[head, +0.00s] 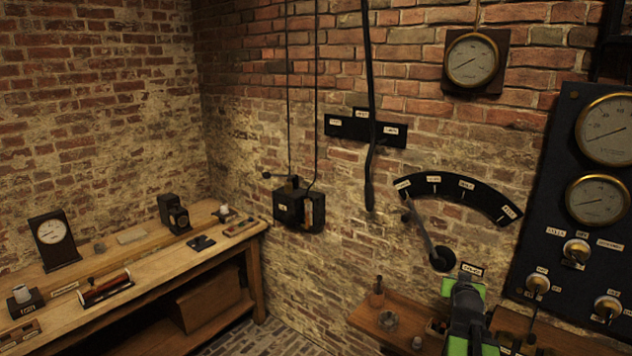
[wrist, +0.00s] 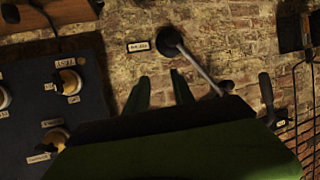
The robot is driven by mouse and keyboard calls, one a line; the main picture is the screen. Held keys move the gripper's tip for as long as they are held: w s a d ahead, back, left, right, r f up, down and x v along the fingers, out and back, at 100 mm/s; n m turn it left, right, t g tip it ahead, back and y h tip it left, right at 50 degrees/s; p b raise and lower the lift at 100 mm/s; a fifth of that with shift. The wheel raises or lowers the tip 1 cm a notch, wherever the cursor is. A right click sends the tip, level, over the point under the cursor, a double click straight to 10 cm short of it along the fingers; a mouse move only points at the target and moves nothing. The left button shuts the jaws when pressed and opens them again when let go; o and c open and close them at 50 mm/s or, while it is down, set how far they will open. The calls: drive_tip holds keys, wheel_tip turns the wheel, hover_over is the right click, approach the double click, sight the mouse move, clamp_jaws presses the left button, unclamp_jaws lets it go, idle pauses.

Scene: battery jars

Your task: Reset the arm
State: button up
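My gripper (head: 466,285), green and black, stands at the lower right in the head view, in front of the brick wall and just below the pivot of a wall lever (head: 424,232). In the wrist view its two green fingers (wrist: 161,88) are apart, with only bare brick showing between them. It holds nothing that I can see. The lever (wrist: 195,65) also shows in the wrist view, its round pivot just beyond the fingertips. I cannot tell whether the gripper touches it.
A dark panel (head: 560,262) with gauges and knobs is close on the right. A small wooden shelf (head: 372,318) with small items lies below left of my arm. A workbench (head: 150,262) with instruments runs along the left wall. A black switch box (head: 290,208) hangs between.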

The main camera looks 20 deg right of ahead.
drive_tip(key=w+a+f+n+g+y, duration=0.1)
drive_tip(key=w+a+f+n+y, duration=0.15)
drive_tip(key=a, duration=0.95)
drive_tip(key=w+a+f+n+y, duration=0.1)
drive_tip(key=w+a+f+y, duration=0.15)
drive_tip(key=a, duration=0.95)
drive_tip(key=w+a+f+n+g+y, duration=0.1)
drive_tip(key=w+a+f+n+y, duration=0.2)
drive_tip(key=a, duration=0.9)
drive_tip(key=s+a+f+g, duration=0.2)
drive_tip(key=s+a, duration=0.1)
drive_tip(key=a, duration=0.2)
drive_tip(key=s+a+f+g, duration=0.2)
drive_tip(key=s+a+f, duration=0.1)
drive_tip(key=a, duration=0.2)
drive_tip(key=s+f+g, duration=0.1)
drive_tip(key=s+g, duration=0.3)
drive_tip(key=s, duration=0.5)
drive_tip(key=shift+f+n+g, duration=0.3)
drive_tip(key=shift+n+g, duration=0.05)
drive_tip(key=shift+g, duration=0.05)
